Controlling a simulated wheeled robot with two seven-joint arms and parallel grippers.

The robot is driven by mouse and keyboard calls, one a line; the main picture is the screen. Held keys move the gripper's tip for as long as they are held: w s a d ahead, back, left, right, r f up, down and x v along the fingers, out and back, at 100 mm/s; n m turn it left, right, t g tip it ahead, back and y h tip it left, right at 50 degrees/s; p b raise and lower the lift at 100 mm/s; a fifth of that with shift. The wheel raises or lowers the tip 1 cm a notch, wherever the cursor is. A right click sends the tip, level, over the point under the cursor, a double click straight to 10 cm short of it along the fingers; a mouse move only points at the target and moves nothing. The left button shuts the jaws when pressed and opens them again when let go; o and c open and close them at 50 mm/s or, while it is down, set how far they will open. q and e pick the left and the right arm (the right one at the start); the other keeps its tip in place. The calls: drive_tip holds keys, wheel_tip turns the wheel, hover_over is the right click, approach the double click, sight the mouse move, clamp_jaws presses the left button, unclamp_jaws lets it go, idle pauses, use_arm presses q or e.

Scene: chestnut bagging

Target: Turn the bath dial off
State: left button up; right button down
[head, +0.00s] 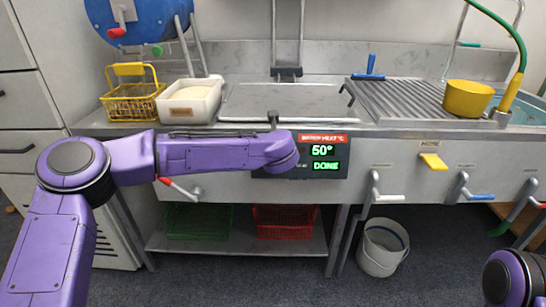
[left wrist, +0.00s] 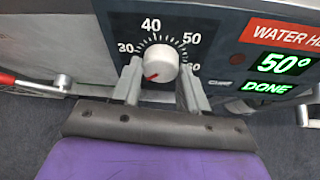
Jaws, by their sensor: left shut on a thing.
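The bath dial (left wrist: 160,63) is a round white knob on a dark panel with a scale marked 30, 40, 50 and 60. Its red pointer points down and left, below the 30 mark. My left gripper (left wrist: 162,84) is shut on the dial, with one grey finger on each side. In the head view, my purple left forearm hides the dial and the fingers. The display (head: 324,158) beside the dial reads 50° and DONE in green; it also shows in the left wrist view (left wrist: 285,75). My right gripper is out of view.
A red-handled lever (head: 178,187) sits left of the panel, and white (head: 384,197), yellow (head: 433,161) and blue (head: 479,197) handles sit right of it. A yellow basket (head: 132,103), a white tub (head: 190,112) and a yellow bowl (head: 467,98) stand on the counter. A bucket (head: 382,248) stands on the floor.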

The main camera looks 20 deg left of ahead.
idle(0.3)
use_arm(q)
drive_tip(key=o, duration=1.1)
drive_tip(key=shift+c, duration=0.2)
drive_tip(key=v, duration=1)
drive_tip(key=shift+s+r, duration=0.15)
drive_tip(key=shift+s, duration=0.05)
